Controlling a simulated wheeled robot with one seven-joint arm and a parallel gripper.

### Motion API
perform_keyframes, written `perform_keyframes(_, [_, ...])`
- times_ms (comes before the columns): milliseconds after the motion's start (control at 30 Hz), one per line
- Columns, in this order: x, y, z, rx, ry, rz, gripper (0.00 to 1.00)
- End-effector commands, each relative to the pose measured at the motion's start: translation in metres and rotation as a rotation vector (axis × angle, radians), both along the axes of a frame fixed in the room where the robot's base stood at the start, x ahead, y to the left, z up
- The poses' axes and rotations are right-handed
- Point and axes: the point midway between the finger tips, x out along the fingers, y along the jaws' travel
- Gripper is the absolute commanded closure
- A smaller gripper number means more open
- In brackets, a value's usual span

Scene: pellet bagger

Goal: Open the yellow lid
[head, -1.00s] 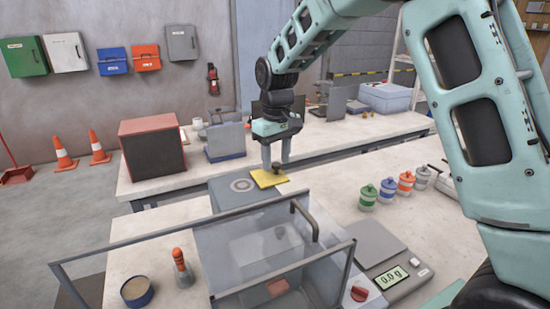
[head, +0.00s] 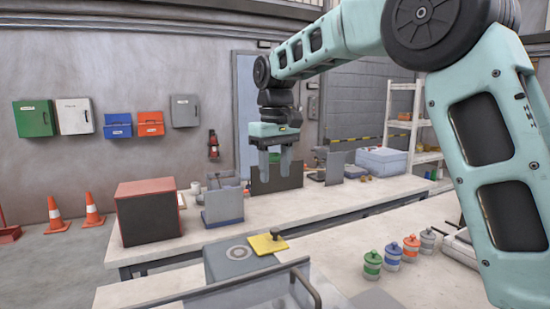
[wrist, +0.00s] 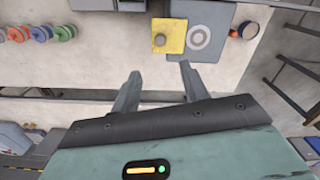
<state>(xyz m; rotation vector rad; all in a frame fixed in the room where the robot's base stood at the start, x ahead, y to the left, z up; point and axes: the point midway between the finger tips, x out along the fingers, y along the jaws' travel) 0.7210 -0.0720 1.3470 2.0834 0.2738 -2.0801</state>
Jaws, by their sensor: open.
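The yellow lid (head: 265,245) is a flat square plate with a dark round knob (head: 275,234). It lies flat on top of a grey box (head: 228,264), beside a round ring mark on that box. In the wrist view the yellow lid (wrist: 172,28) and its knob (wrist: 160,39) show beyond my fingertips. My gripper (head: 275,174) is open and empty, its fingers pointing down, well above the lid and clear of the knob. It also shows in the wrist view (wrist: 159,70), with nothing between its fingers.
Green, blue, orange and grey jars (head: 392,255) stand in a row on the bench to the right. A clear-walled guard with a metal rail (head: 305,282) is in front of the box. A red-and-black cabinet (head: 150,212) stands on the back bench.

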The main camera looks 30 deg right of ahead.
Motion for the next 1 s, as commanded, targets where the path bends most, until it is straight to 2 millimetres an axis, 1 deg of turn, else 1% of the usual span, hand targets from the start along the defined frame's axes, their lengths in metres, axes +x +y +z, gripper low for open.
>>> perform_keyframes(33, [0.000,0.000,0.008,0.000,-0.004,0.000,0.55])
perform_keyframes(100, [0.001,0.000,0.019,0.000,-0.003,0.000,0.55])
perform_keyframes(200, [0.000,0.000,0.029,0.000,-0.001,0.000,0.55])
perform_keyframes(300, [0.000,0.000,0.034,0.000,-0.002,0.000,0.55])
perform_keyframes(1000, [0.000,0.000,0.036,0.000,-0.001,0.000,0.55])
